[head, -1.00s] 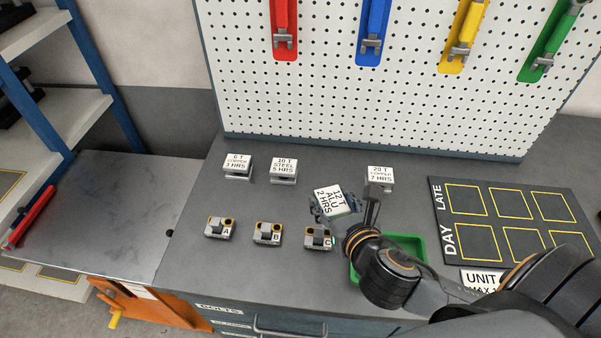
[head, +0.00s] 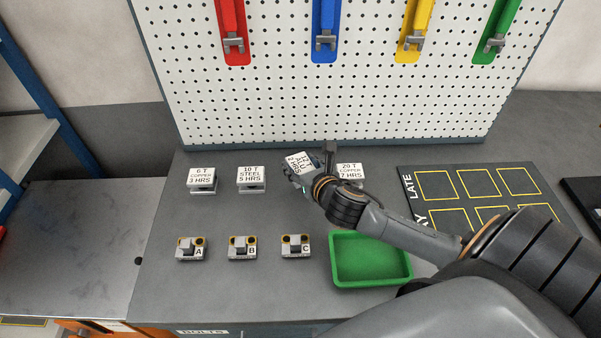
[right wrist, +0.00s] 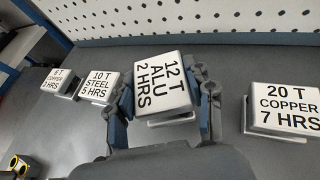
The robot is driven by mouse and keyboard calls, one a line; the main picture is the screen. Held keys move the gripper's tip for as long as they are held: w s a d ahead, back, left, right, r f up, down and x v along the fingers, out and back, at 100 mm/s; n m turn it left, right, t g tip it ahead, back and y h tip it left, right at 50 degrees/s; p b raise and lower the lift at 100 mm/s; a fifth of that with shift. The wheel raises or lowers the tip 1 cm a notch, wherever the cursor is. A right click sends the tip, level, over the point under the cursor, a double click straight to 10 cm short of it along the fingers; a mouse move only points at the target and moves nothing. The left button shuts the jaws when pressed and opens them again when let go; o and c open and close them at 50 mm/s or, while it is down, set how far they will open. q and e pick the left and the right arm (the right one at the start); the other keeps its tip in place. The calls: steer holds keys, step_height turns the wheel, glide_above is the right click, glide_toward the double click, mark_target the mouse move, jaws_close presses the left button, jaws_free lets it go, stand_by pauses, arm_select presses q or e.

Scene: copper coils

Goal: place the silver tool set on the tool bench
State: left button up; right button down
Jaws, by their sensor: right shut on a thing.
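A silver-grey block with a white top labelled 12 T ALU 2 HRS (head: 297,161) is between the fingers of my right gripper (head: 304,176). In the right wrist view the block (right wrist: 165,86) sits tilted in the picture between the two blue-grey fingers (right wrist: 165,105), with a silver base edge under it. It is at the row of labelled blocks on the grey bench (head: 290,214). I cannot tell whether it touches the bench. My left gripper is not in view.
Blocks labelled 6 T copper (head: 202,179) and 10 T steel (head: 250,178) stand left; 20 T copper (head: 349,173) stands right, partly hidden. Blocks A (head: 192,248), B (head: 242,247), C (head: 296,245) and a green tray (head: 371,280) are in front. A pegboard (head: 300,100) stands behind.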

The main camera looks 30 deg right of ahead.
mark_target(301, 172)
steer(key=shift+w+d+f, duration=0.25)
steer(key=shift+w+f, duration=0.2)
step_height(301, 172, down, 2)
steer(key=shift+w+d+f, duration=0.1)
steer(key=shift+f, duration=0.55)
steer(key=c, duration=0.5)
jaws_free()
steer(key=shift+f, duration=0.15)
steer(key=b+v, duration=0.1)
steer(key=v, duration=1.1)
